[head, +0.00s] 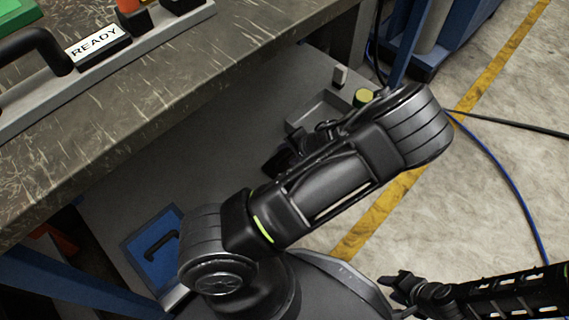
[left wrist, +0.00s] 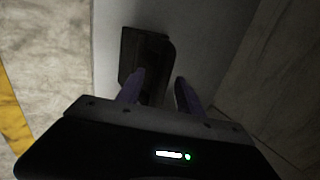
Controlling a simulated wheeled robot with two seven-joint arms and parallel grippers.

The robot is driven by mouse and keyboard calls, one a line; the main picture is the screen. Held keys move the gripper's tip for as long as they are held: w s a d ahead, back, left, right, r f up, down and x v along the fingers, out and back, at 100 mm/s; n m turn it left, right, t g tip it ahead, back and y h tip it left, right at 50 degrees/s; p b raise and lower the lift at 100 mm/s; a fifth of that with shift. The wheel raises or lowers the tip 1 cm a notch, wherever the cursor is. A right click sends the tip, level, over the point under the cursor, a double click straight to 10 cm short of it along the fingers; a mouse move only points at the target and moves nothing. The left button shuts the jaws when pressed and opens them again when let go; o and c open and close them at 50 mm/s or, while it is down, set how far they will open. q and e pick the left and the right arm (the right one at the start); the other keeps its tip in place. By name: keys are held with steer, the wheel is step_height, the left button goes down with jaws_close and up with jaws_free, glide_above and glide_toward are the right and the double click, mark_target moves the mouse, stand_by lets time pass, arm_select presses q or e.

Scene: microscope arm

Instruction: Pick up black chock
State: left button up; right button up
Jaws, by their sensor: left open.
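In the left wrist view, a dark block that looks like the black chock (left wrist: 147,50) lies on a grey surface, just beyond my left gripper (left wrist: 159,80). The gripper is open. Its left finger overlaps the block's near edge in the picture, and its right finger is to the right of the block. I cannot tell whether either touches it. In the head view, my left gripper (head: 283,155) is a dark shape over the low shelf, partly hidden by my arm; I cannot make out the chock there. My right gripper (head: 402,289) is at the lower right, away from the shelf.
The workbench top (head: 190,80) overhangs the low grey shelf (head: 140,195). Cables cross the floor at right.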

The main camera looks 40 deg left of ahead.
stand_by(0.3)
arm_select(q)
jaws_close()
stand_by(0.3)
stand_by(1.0)
